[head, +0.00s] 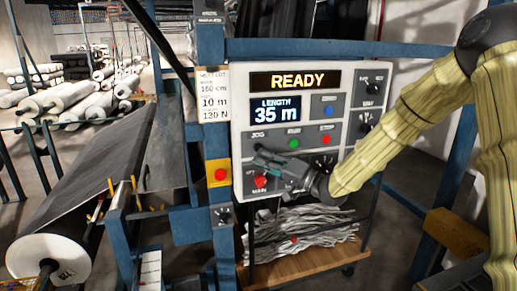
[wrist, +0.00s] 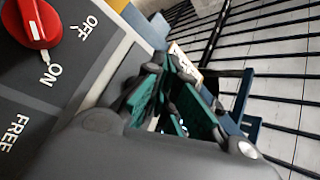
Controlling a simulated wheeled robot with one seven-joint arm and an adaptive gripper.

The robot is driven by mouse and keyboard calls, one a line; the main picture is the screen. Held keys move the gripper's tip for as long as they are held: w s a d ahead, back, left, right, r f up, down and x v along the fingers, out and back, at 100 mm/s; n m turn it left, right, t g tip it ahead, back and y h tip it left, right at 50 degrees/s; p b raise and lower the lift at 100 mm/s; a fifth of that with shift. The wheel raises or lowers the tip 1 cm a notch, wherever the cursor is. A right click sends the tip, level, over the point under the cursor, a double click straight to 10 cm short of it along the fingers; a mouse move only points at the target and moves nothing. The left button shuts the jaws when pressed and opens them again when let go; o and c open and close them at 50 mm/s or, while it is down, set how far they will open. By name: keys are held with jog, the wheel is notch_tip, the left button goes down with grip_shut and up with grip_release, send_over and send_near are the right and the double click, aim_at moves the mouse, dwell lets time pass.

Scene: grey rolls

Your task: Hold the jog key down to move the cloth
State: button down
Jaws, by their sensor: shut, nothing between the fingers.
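The grey control panel (head: 340,100) shows READY on its upper display (head: 295,81) and LENGTH 35 m on the lower one (head: 276,109). The JOG label (head: 257,135) is at its lower left; the key itself is hidden or too small to make out behind my gripper. My gripper (head: 259,158) is shut and empty in front of the panel, just below that label. I cannot tell whether its tips touch the panel. In the wrist view its teal-padded fingers (wrist: 172,100) point away from the lens. The dark cloth (head: 115,140) runs over the sloped bed at left.
A red rotary switch (head: 261,181) is below my gripper; the wrist view shows this red knob (wrist: 40,22) pointing to ON. Green (head: 293,143), red (head: 327,139) and blue (head: 329,110) controls are nearby. A yellow box with a red button (head: 220,174) is left of the panel.

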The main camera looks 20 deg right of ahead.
jog(key=shift+s+p, duration=0.3)
jog(key=shift+s, duration=1.65)
notch_tip(320, 180, down, 20)
jog(key=s+a+r+m+g+h+b, duration=0.1)
jog(key=s+a+m+h, duration=0.1)
jog(key=h, duration=0.3)
jog(key=s+f+g+h, duration=0.1)
jog(key=s+f+h, duration=0.1)
jog(key=s+f, duration=0.35)
jog(key=s+f+g+h+b, duration=0.1)
jog(key=s+f+g, duration=0.1)
jog(key=f, duration=0.7)
jog(key=s+f+g+h, duration=0.1)
jog(key=s+f+h, duration=0.1)
jog(key=s+f, duration=0.35)
jog(key=s+f+n+g+h, duration=0.1)
jog(key=s+f+g, duration=0.2)
jog(key=s+f, duration=0.3)
jog(key=s+d+f+n+g+h+b, duration=0.1)
jog(key=s+f, duration=0.6)
jog(key=s, duration=0.7)
jog(key=s+d+f+n+g+h, duration=0.1)
jog(key=s+f+g, duration=0.4)
jog(key=s, duration=0.6)
notch_tip(320, 180, down, 2)
jog(key=shift+f+n+h+b, duration=0.15)
jog(key=shift+n+h+b, duration=0.3)
jog(key=shift+h, duration=0.45)
